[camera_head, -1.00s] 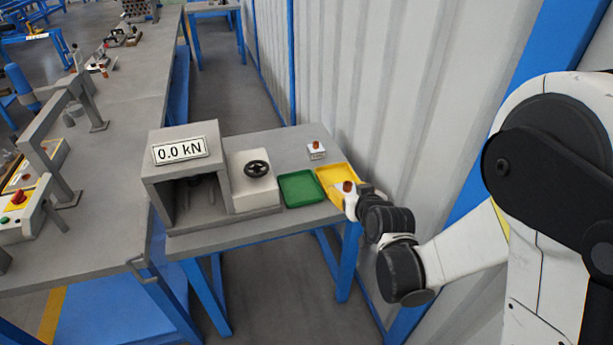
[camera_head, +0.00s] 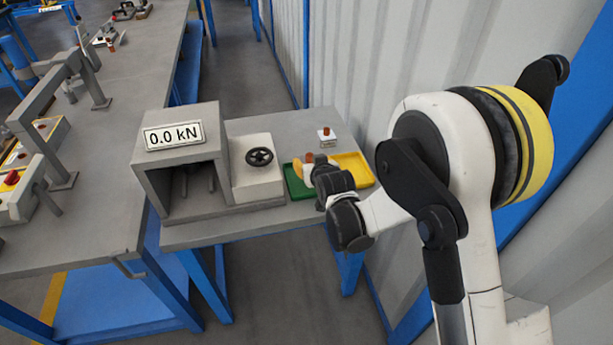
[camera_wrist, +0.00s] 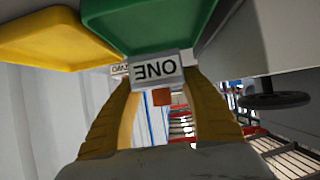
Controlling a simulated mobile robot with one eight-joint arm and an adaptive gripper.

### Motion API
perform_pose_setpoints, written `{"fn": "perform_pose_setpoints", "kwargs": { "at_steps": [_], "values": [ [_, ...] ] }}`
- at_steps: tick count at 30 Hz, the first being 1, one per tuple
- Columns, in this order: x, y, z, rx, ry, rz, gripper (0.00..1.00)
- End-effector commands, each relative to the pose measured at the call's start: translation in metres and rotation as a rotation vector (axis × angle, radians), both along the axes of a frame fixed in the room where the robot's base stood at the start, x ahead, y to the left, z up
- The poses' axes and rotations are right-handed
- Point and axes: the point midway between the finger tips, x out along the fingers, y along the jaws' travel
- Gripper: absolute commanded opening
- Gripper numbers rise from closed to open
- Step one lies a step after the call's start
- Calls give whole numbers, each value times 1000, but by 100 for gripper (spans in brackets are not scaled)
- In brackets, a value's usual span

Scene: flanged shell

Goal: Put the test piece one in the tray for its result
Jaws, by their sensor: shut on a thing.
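Test piece one (camera_wrist: 155,70) is a pale block labelled ONE with a copper-coloured stub on top, which also shows in the head view (camera_head: 309,158). My gripper (camera_head: 304,172) is shut on it, with the yellow fingers on both sides in the wrist view (camera_wrist: 157,88). It is at the green tray (camera_head: 293,187), which also shows in the wrist view (camera_wrist: 150,25). I cannot tell its exact height above the tray. The yellow tray (camera_head: 357,165) is just right of the green one and looks empty where visible. My gripper hides part of both trays.
A second piece (camera_head: 326,139) with a copper stub stands behind the trays. Its TWO label is partly hidden in the wrist view (camera_wrist: 119,69). Left of the trays are a handwheel (camera_head: 260,156) and a grey press reading 0.0 kN (camera_head: 174,135). A corrugated wall (camera_head: 370,60) is close on the right.

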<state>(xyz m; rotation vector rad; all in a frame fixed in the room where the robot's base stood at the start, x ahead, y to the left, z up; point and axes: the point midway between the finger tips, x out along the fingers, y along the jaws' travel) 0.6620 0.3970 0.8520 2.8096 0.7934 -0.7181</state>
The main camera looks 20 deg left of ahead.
Motion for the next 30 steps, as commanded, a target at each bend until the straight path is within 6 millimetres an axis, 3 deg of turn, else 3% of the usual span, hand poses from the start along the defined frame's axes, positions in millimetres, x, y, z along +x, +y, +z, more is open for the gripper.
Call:
{"fn": "perform_pose_setpoints", "kwargs": {
  "at_steps": [8,15,27,28,30],
  "values": [
    [5,12,-13,1,-2,0,12],
    [5,12,-46,1,-2,0,12],
    [4,12,-48,1,-2,0,12],
    [4,11,-50,0,0,0,55],
    [4,11,-49,0,0,0,73]
  ]
}}
